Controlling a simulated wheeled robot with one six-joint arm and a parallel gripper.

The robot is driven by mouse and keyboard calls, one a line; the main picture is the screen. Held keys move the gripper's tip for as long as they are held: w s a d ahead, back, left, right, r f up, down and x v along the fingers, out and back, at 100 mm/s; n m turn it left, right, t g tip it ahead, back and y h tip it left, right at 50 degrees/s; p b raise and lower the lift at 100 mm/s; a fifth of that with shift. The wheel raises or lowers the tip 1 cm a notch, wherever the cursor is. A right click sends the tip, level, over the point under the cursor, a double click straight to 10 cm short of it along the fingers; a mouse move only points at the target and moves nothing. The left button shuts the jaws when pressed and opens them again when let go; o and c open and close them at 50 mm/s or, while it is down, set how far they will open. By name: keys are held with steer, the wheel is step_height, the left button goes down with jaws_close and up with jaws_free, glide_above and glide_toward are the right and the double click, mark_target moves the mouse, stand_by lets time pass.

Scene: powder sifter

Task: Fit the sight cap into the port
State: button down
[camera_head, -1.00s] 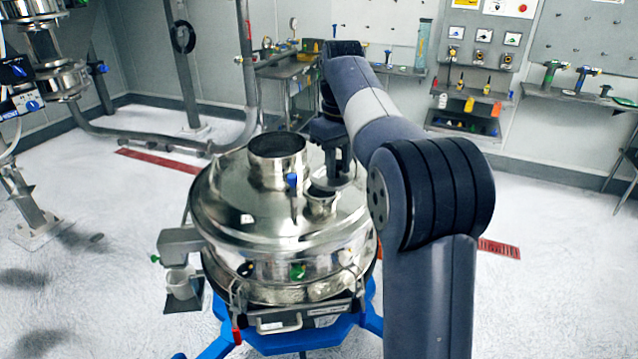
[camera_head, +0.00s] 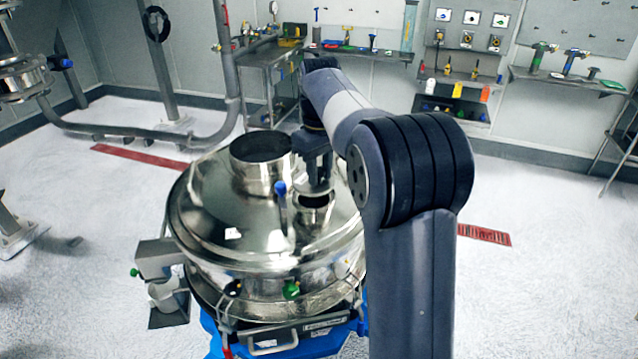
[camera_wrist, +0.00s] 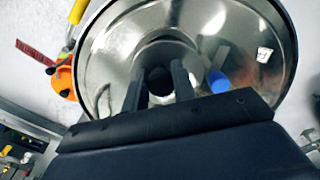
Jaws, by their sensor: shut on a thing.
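My gripper (camera_head: 318,180) points down just above the port (camera_head: 314,201), a short steel collar on the sifter's domed lid (camera_head: 215,215). In the wrist view my gripper (camera_wrist: 158,85) has both dark fingers around a dark round piece, the sight cap (camera_wrist: 160,80). It is shut on it. A steel ring shows around and beyond the fingertips there. The cap is hard to make out in the head view, where the fingers and the collar overlap. I cannot tell whether the cap touches the collar or is tilted.
A wide open inlet (camera_head: 260,158) stands close behind and left of the port. A blue-tipped lever (camera_head: 281,190) rises just left of the port; its blue end (camera_wrist: 218,82) also shows in the wrist view. Workbenches line the back wall.

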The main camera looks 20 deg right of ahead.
mark_target(320, 176)
steer(key=shift+f, duration=1.8)
steer(key=c, duration=1.2)
jaws_free()
steer(key=shift+f, duration=0.15)
steer(key=shift+o, duration=0.2)
step_height(320, 176, up, 12)
steer(key=shift+r, duration=0.15)
step_height(320, 176, down, 12)
steer(key=shift+r, duration=1.25)
